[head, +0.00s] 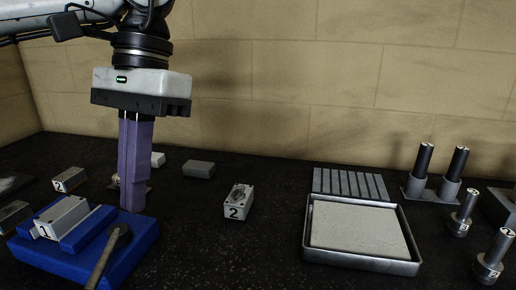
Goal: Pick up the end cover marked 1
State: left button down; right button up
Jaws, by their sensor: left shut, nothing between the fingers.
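A light grey block marked 1 (62,218) sits in a blue fixture (137,245) at the lower left. It is the only part on which I can clearly read a 1; I cannot tell whether it is the end cover. My left gripper (133,208) points straight down with its purple fingers together and empty. Its tips are at the back right of the blue fixture, to the right of the block and apart from it. I cannot tell if the tips touch anything. My right gripper is not in view.
A block marked 2 (238,202) stands mid-table, and another marked 2 (68,179) is at the left. A bar (108,256) leans across the fixture's front. A metal-rimmed tray (362,264), a ribbed plate (349,184) and several upright cylinders (465,212) fill the right. Dark table lies clear between.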

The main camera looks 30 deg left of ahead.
aim_at(53, 224)
jog(key=k, duration=1)
